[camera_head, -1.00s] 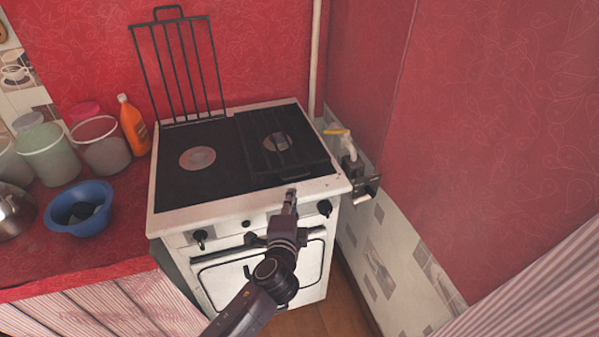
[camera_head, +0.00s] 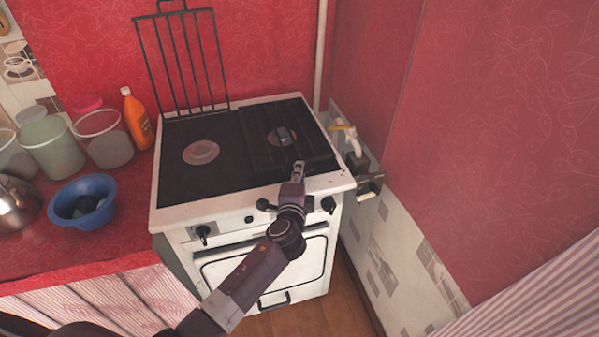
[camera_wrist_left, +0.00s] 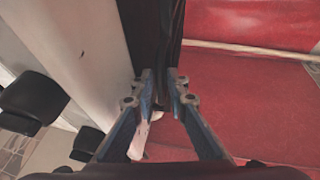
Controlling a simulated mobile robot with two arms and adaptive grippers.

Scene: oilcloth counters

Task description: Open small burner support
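The stove (camera_head: 228,208) is white with a black top. One dark burner support (camera_head: 180,60) stands upright along its back left. The other burner support (camera_head: 262,150) lies flat over the right burner (camera_head: 283,136). My left gripper (camera_head: 299,167) is at the front edge of the stove top, by the front of the flat support. In the left wrist view, its two fingers (camera_wrist_left: 160,78) are apart with a narrow gap, and the dark stove top (camera_wrist_left: 150,35) shows beyond them. I cannot tell whether they touch the support. My right gripper is not in view.
Stove knobs (camera_head: 203,232) line the front panel. A gas valve (camera_head: 352,150) and pipe are at the right wall. On the left counter stand a blue bowl (camera_head: 72,190), an orange bottle (camera_head: 136,118) and jars (camera_head: 105,140).

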